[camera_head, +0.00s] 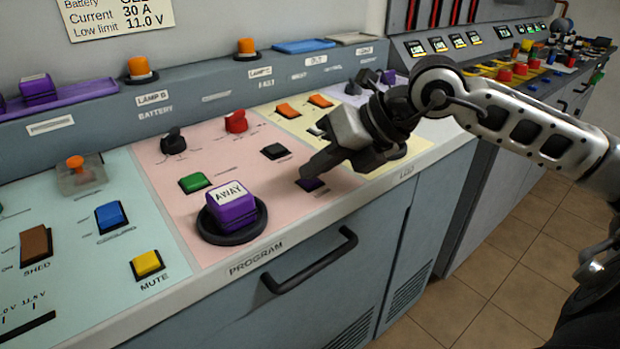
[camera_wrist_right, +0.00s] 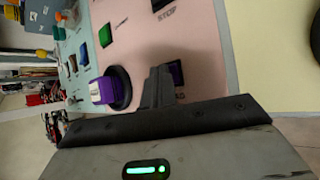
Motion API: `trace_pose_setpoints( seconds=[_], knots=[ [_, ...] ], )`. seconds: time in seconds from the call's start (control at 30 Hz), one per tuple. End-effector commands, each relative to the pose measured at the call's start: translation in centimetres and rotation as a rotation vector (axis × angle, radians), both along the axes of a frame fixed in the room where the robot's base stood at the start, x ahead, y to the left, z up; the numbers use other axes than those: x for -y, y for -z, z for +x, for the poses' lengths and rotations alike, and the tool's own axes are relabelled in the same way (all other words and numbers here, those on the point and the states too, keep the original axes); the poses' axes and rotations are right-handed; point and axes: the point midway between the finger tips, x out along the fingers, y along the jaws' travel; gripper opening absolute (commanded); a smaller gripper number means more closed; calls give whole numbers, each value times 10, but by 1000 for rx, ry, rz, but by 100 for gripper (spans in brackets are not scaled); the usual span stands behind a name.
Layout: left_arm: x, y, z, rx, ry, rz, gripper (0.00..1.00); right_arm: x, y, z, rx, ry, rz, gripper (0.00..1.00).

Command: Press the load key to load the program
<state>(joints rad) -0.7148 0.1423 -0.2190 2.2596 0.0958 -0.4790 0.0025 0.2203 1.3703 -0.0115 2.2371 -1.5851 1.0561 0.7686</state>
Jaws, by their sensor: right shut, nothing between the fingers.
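My left gripper does not show.
A purple block marked AWAY (camera_head: 231,206) stands on a round black base left of my gripper. A green key (camera_head: 196,182), black key (camera_head: 275,151) and red knob (camera_head: 236,121) are nearby. A black drawer handle (camera_head: 312,262) juts out below the panel edge.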

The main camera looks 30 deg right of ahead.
Motion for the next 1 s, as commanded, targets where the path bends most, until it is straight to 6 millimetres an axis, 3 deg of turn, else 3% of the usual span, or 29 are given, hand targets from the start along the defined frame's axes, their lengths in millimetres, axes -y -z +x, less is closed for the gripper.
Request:
trace_pose_setpoints(
  seconds=[1.0],
  knots=[
    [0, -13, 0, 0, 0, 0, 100, 0, -17, 0, -2, 0, 0, 0]
  ],
)
